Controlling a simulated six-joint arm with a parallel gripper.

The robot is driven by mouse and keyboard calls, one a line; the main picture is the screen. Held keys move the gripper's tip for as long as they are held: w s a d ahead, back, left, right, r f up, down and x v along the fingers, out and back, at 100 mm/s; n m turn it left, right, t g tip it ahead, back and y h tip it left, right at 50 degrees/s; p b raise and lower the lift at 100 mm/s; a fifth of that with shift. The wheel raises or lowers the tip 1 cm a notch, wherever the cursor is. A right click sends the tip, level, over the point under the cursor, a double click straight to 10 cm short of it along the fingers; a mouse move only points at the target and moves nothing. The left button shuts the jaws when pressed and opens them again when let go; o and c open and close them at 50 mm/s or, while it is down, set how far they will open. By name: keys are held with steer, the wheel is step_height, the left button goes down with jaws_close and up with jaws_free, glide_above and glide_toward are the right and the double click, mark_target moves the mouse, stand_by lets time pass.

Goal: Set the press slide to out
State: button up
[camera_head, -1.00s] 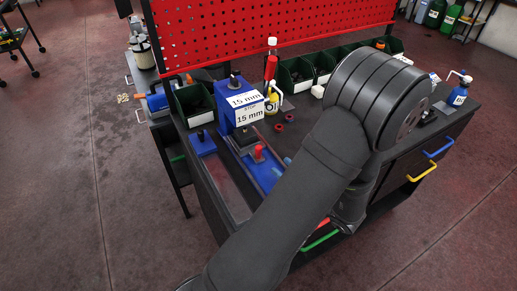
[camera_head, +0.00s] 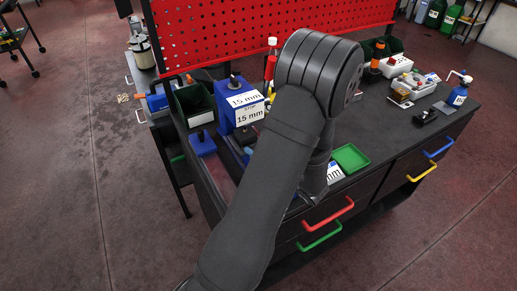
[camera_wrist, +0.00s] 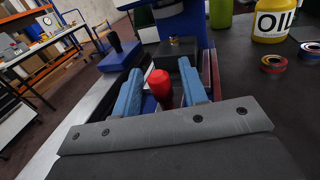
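The blue press (camera_head: 228,112) with its "15 mm" signs stands at the left end of the bench in the head view; its lower front is partly behind my arm. In the wrist view, the red knob (camera_wrist: 160,86) of the slide stands upright in front of the dark block (camera_wrist: 178,62) under the press. My gripper (camera_wrist: 163,88) is open, with its two blue fingers either side of the knob. A gap shows on the left; I cannot tell whether the right finger touches. My gripper is hidden behind my arm in the head view.
A yellow oil bottle (camera_wrist: 276,20) and colored rings (camera_wrist: 273,64) stand right of the press in the wrist view. A small blue block with a black knob (camera_wrist: 120,50) is at left. A green tray (camera_head: 350,157) lies at the bench's front edge.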

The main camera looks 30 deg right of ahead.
jaws_close()
steer(key=s, duration=1.4)
steer(key=shift+s, duration=0.25)
jaws_free()
steer(key=v, duration=1.7)
steer(key=shift+s, duration=0.25)
steer(key=shift+d, duration=0.1)
